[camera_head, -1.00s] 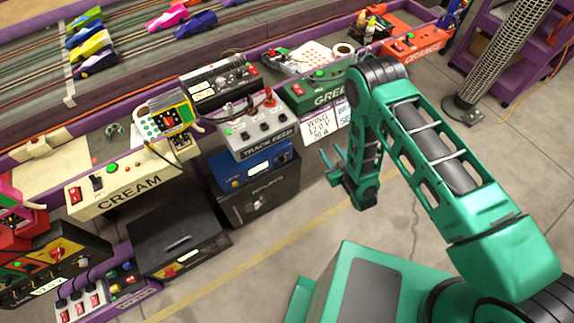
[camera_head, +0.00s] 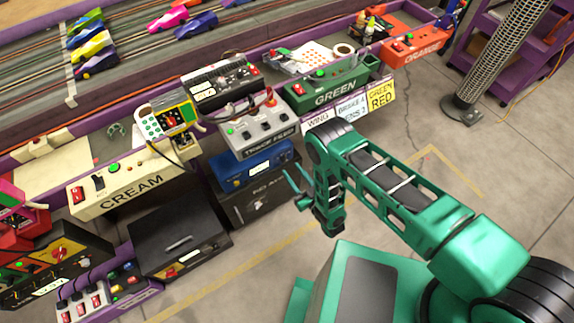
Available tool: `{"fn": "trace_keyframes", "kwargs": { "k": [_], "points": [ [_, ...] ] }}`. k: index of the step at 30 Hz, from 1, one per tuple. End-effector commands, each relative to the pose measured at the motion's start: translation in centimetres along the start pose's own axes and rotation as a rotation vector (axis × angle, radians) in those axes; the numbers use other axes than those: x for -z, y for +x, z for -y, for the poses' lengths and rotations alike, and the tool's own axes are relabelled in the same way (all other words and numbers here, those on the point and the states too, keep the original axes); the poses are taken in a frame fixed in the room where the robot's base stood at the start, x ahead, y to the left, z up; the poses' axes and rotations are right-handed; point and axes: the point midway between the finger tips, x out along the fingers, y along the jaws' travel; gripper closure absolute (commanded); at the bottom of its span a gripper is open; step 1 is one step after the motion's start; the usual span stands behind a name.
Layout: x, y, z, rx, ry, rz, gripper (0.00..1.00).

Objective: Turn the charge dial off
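No dial in view is readably marked as the charge dial, so I cannot tell which one it is. A red knob on a yellow plate (camera_head: 60,254) sits on the black unit at the lower left. A blue unit (camera_head: 252,167) with a small display stands under the grey track feed box (camera_head: 257,131); its controls are too small to make out. My gripper (camera_head: 292,188) is open and empty, its two green fingers spread toward the left. It appears in front of the dark box under the blue unit, and no contact shows.
The cream panel (camera_head: 135,185), green panel (camera_head: 335,93) and orange panel (camera_head: 420,45) line the track's front edge. A black case (camera_head: 180,240) stands low at left. A mesh column (camera_head: 497,60) stands at upper right. The floor beside my base is clear.

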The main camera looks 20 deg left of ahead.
Motion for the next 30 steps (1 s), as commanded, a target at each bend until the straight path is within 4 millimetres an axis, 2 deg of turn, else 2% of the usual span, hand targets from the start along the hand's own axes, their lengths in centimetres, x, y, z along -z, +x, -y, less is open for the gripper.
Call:
{"fn": "trace_keyframes", "kwargs": {
  "k": [3,9,20,21,25,26,30],
  "points": [
    [0.1,1.9,0.0,0.000,0.000,-0.002,0.62],
    [0.0,3.9,0.0,0.000,0.000,0.000,0.62],
    [0.0,4.5,0.0,0.000,0.000,0.002,0.62],
    [0.0,4.5,0.0,0.000,0.000,0.002,0.65],
    [0.0,4.5,0.0,0.000,0.000,0.001,0.96],
    [0.0,4.5,0.0,0.000,0.000,0.001,1.00],
    [0.0,4.7,0.2,0.002,-0.001,0.001,1.00]
  ]
}}
